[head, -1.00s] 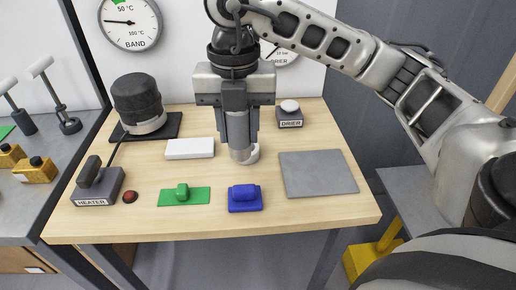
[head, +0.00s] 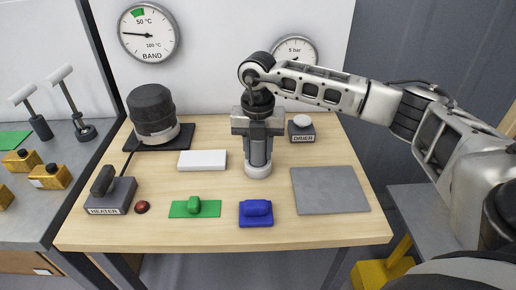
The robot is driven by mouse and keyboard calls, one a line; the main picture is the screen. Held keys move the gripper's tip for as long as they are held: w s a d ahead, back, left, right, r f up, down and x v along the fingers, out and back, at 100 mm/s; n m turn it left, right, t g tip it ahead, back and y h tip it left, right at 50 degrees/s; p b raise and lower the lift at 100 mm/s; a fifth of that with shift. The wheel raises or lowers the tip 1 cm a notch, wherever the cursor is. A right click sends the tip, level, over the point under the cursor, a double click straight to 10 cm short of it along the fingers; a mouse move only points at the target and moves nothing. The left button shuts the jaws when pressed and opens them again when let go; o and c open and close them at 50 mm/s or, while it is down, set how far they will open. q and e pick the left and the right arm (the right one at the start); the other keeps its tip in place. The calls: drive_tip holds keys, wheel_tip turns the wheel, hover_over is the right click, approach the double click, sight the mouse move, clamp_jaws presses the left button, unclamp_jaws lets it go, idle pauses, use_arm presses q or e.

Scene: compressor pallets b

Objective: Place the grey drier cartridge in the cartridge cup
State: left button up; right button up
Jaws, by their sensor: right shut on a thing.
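My right gripper (head: 258,138) is above the middle of the wooden table, pointing straight down. It is shut on the grey drier cartridge (head: 258,153), an upright cylinder partly hidden by the fingers. The pale cartridge cup (head: 257,171) is on the table directly below it. The cartridge's lower end lines up with the cup and meets its rim in the picture; I cannot tell how deep it sits. My left gripper is out of view.
A white block (head: 203,161) lies left of the cup, and the drier button box (head: 302,131) stands behind right. A green piece (head: 195,208), a blue piece (head: 256,213) and the heater switch (head: 111,190) are in front. A grey mat (head: 330,190) lies clear at right.

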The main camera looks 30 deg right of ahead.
drive_tip(key=shift+f, duration=0.25)
drive_tip(key=shift+f, duration=0.2)
drive_tip(key=o, duration=1.1)
drive_tip(key=shift+r, duration=0.1)
drive_tip(key=shift+r, duration=0.1)
wheel_tip(320, 180, up, 12)
drive_tip(key=shift+r, duration=0.1)
